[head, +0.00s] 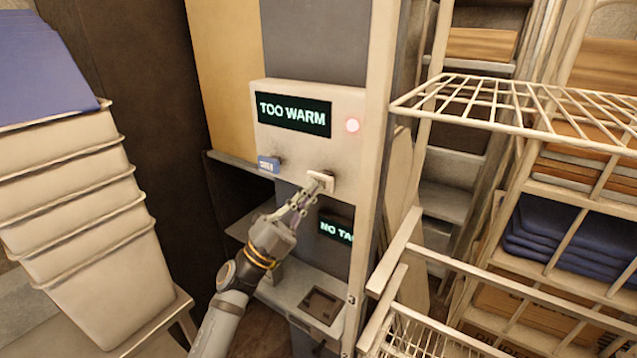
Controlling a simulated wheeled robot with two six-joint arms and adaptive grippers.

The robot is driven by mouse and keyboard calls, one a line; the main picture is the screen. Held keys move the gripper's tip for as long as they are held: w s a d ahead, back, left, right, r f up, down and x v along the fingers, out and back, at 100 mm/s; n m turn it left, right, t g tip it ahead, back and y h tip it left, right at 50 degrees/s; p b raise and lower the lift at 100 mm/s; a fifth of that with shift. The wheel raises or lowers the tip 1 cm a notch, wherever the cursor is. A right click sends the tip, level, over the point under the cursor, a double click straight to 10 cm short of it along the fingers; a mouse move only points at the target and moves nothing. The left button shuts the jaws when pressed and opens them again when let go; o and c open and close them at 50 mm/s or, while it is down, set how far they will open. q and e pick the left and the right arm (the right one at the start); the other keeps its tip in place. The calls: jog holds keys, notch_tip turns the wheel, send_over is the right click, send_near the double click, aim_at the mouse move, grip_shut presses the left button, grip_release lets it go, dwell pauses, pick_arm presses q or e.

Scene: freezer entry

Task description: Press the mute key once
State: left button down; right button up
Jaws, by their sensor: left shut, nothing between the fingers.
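Below the display on the left is a blue key (268,164) with small lettering that I cannot read for certain. To its right is a pale key (321,177). My left gripper (316,188) is shut and empty, with its fingertips at the pale key's lower edge. I cannot tell whether they touch it. My right gripper is not in view.
A lower display (337,231) reads "NO TA", partly cut off by a post. A shelf with a square recess (322,305) lies below. Stacked white bins (90,215) stand at left. A white wire rack (520,110) and shelves with folded blue cloths (570,235) crowd the right.

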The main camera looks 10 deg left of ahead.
pick_arm(q)
jog(key=shift+w+d, duration=0.15)
jog(key=shift+w, duration=0.25)
dwell(0.4)
dwell(0.4)
jog(key=shift+s+a, duration=0.3)
jog(key=shift+s, duration=0.55)
jog(key=shift+f, duration=0.1)
jog(key=s+b, duration=0.1)
jog(key=s+a, duration=0.1)
jog(key=s, duration=0.1)
jog(key=s+b, duration=0.1)
jog(key=shift+s+a+b, duration=0.3)
jog(key=shift+a+b, duration=0.05)
